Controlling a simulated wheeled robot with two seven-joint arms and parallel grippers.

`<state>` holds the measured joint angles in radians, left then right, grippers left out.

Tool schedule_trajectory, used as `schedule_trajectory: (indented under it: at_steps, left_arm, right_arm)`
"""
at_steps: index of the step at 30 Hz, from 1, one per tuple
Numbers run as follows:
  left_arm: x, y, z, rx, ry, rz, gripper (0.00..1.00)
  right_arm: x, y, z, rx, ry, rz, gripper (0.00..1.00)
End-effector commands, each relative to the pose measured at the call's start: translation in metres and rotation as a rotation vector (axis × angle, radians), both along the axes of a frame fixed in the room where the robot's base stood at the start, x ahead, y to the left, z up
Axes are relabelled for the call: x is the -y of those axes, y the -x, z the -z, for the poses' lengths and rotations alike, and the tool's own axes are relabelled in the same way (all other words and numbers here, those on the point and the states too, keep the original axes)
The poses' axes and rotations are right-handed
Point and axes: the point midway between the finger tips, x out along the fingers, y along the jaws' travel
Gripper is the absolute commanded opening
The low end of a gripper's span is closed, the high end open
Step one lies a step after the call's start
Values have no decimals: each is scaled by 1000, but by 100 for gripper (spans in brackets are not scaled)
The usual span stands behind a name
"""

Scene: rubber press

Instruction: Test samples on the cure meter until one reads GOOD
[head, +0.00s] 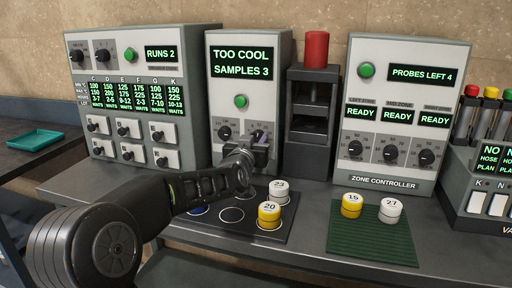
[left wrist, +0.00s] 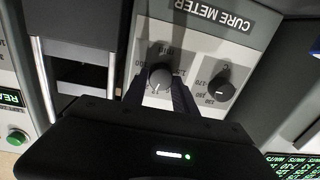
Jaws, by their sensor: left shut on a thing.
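The cure meter (head: 283,82) stands at the back, and its screen reads TOO COOL, SAMPLES 3. It has a green button (head: 240,101) and two knobs. My left gripper (head: 260,140) is shut on its right knob (left wrist: 160,77), which the left wrist view shows between the fingertips. The left knob (head: 224,133) is free. On the black mat (head: 262,232), white sample 23 (head: 279,192) and yellow sample 20 (head: 269,215) stand close together. Yellow sample 15 (head: 352,205) and white sample 27 (head: 391,210) stand on the green mat (head: 360,242). My right gripper is out of view.
A press with a red top (head: 316,50) stands right of the cure meter. The zone controller (head: 455,70) reads PROBES LEFT 4 and READY three times. A panel at left (head: 85,45) reads RUNS 2. A teal tray (head: 35,141) lies far left.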

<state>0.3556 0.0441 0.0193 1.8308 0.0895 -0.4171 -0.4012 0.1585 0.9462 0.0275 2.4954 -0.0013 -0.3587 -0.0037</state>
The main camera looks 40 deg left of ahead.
Motion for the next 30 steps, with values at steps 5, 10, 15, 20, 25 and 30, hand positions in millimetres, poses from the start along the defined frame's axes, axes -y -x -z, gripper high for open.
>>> schedule_trajectory:
  at_steps: [5,10,15,20,25,30]
  left_arm:
    - [0,0,4,57,155,1,0]
    - [-1,0,3,111,309,1,0]
    - [-2,1,3,163,461,0,0]
    - [-2,1,3,209,596,1,0]
    - [-3,1,2,250,715,0,0]
    - [-3,1,1,277,793,0,0]
  right_arm:
    - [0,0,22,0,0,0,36]
    - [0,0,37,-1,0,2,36]
    - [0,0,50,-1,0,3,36]
    - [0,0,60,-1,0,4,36]
    - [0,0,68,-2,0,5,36]
    - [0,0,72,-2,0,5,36]
